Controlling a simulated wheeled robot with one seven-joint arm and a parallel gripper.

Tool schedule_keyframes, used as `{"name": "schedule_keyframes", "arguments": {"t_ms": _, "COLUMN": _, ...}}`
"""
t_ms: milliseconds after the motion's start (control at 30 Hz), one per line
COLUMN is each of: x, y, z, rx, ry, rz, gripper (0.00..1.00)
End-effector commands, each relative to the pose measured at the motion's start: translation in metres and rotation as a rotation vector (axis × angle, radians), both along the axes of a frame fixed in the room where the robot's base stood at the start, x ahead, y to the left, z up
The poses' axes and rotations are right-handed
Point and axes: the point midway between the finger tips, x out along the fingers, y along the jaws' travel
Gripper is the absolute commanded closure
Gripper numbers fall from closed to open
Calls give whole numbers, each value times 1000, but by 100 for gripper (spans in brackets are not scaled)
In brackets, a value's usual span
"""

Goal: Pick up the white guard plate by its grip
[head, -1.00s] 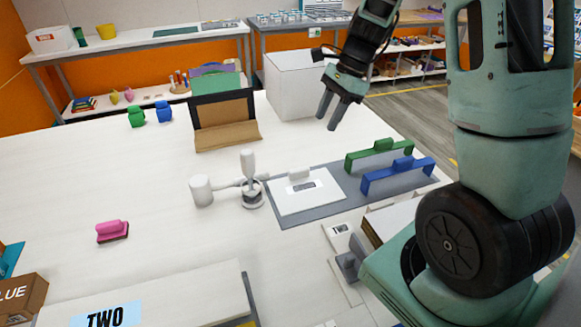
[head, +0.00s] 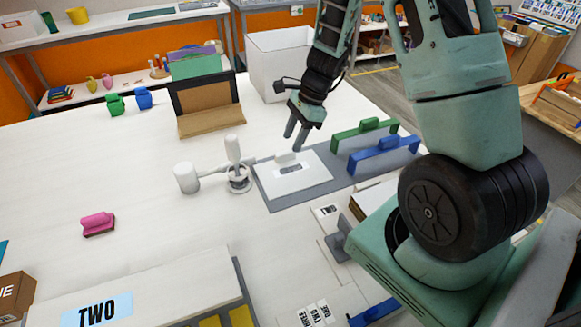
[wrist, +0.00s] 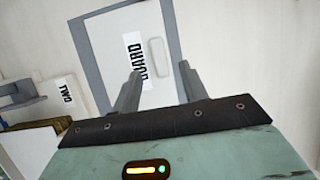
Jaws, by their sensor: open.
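The white guard plate (head: 308,178) lies flat on a grey mat (head: 283,204) on the white table, with a dark label on its face. Its white grip (head: 285,157) stands up near the plate's far edge. My gripper (head: 296,138) is open and empty, pointing down above the far side of the plate, apart from it. In the wrist view the plate (wrist: 115,40) shows the word GUARD, and the grip (wrist: 157,57) lies beyond and between the open fingertips (wrist: 160,70).
Green (head: 364,132) and blue (head: 384,154) handled frames stand right of the plate. A white bin (head: 285,65) is behind.

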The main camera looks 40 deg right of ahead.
Motion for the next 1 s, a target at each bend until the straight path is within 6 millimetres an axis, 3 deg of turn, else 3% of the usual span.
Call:
{"name": "schedule_keyframes", "arguments": {"t_ms": 300, "x": 5, "y": 17, "z": -39, "rx": 2, "ry": 4, "rz": 1, "gripper": 56}}
{"name": "schedule_keyframes", "arguments": {"t_ms": 600, "x": 6, "y": 19, "z": -43, "rx": 1, "ry": 1, "rz": 0, "gripper": 56}}
{"name": "schedule_keyframes", "arguments": {"t_ms": 767, "x": 6, "y": 19, "z": -43, "rx": 1, "ry": 1, "rz": 1, "gripper": 100}}
{"name": "schedule_keyframes", "arguments": {"t_ms": 1000, "x": 6, "y": 19, "z": -43, "rx": 1, "ry": 1, "rz": 1, "gripper": 100}}
